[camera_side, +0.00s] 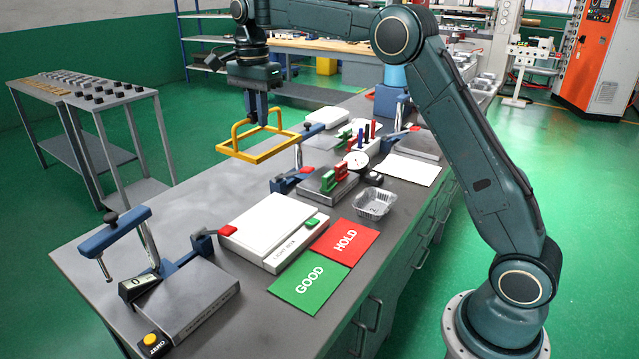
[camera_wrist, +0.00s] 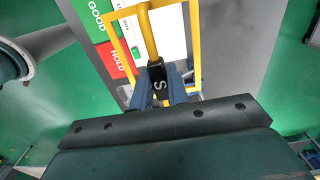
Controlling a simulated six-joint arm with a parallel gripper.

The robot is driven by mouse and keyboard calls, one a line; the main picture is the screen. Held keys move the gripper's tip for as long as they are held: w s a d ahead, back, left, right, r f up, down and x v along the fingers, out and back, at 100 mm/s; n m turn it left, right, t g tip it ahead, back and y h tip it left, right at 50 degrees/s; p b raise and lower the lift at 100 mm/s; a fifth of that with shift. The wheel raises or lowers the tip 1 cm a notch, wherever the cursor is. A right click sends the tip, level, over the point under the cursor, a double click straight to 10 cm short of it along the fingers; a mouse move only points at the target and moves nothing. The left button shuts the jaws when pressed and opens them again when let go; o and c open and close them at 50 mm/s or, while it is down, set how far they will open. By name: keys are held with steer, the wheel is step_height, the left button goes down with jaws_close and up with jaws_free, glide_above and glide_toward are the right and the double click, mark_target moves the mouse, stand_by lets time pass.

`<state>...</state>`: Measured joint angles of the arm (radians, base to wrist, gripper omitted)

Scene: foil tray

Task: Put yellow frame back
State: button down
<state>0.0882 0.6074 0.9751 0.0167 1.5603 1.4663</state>
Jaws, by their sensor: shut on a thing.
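The yellow frame (camera_side: 258,151) is a rectangular yellow bar loop with an upright handle. It hangs in the air above the back left part of the bench. My gripper (camera_side: 259,121) is shut on its handle from above. In the wrist view the frame (camera_wrist: 196,40) spreads out beyond my gripper (camera_wrist: 158,75), with the light box and the cards below it. The frame looks roughly level and apart from the bench. The exact grip on the handle is partly hidden by the jaws.
A white light box (camera_side: 268,228), a green GOOD card (camera_side: 309,283) and a red HOLD card (camera_side: 345,240) lie on the bench. Bare bench (camera_side: 175,205) lies left of the light box.

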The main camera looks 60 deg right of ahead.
steer(key=shift+w+a, duration=0.15)
steer(key=shift+a, duration=0.25)
steer(key=shift+f, duration=0.1)
step_height(320, 180, down, 16)
steer(key=shift+r, duration=0.25)
steer(key=shift+f, duration=0.1)
steer(key=shift+f, duration=2.05)
steer(key=shift+f, duration=0.1)
steer(key=c, duration=1.4)
jaws_free()
steer(key=shift+o, duration=0.2)
